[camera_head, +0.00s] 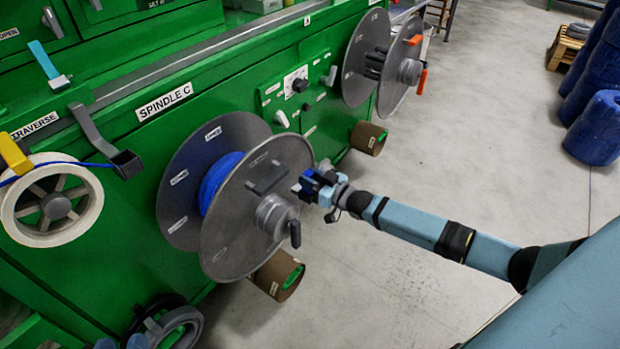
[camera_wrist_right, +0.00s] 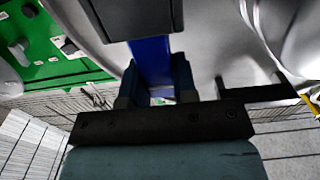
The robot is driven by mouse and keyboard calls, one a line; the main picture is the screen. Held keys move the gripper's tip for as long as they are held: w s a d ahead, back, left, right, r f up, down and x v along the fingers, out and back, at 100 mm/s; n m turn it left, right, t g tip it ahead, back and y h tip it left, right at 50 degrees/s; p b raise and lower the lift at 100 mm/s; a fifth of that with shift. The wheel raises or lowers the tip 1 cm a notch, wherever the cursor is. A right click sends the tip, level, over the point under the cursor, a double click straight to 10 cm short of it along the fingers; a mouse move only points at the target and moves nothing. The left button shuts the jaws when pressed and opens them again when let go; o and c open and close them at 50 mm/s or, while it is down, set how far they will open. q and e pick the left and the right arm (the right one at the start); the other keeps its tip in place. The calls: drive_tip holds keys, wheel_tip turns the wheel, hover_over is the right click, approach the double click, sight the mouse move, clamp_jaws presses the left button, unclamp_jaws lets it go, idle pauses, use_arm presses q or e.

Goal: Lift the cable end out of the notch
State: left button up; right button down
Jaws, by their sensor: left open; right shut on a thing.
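The blue cable (camera_head: 217,182) is wound on the grey spool (camera_head: 245,225) at Spindle C. My right gripper (camera_head: 312,187) is at the right rim of the spool's front flange, shut on the blue cable end. In the right wrist view the cable end (camera_wrist_right: 150,60) runs as a blue strip from a dark block (camera_wrist_right: 130,15) down between the fingers of my right gripper (camera_wrist_right: 153,90). The block hides the upper part of the cable end, and I cannot make out the notch. My left gripper (camera_head: 121,344) shows only in part at the bottom edge, open and far from the spool.
The green machine (camera_head: 130,150) stands behind the spool. An empty grey reel (camera_head: 365,58) is at the upper right, and a white wheel (camera_head: 88,212) at the left. Brown cores (camera_head: 368,138) stick out low. Blue drums (camera_head: 597,130) stand far right. The floor (camera_head: 430,150) between is clear.

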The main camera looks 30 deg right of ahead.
drive_tip(key=shift+r+p, duration=2.25)
drive_tip(key=shift+r, duration=0.4)
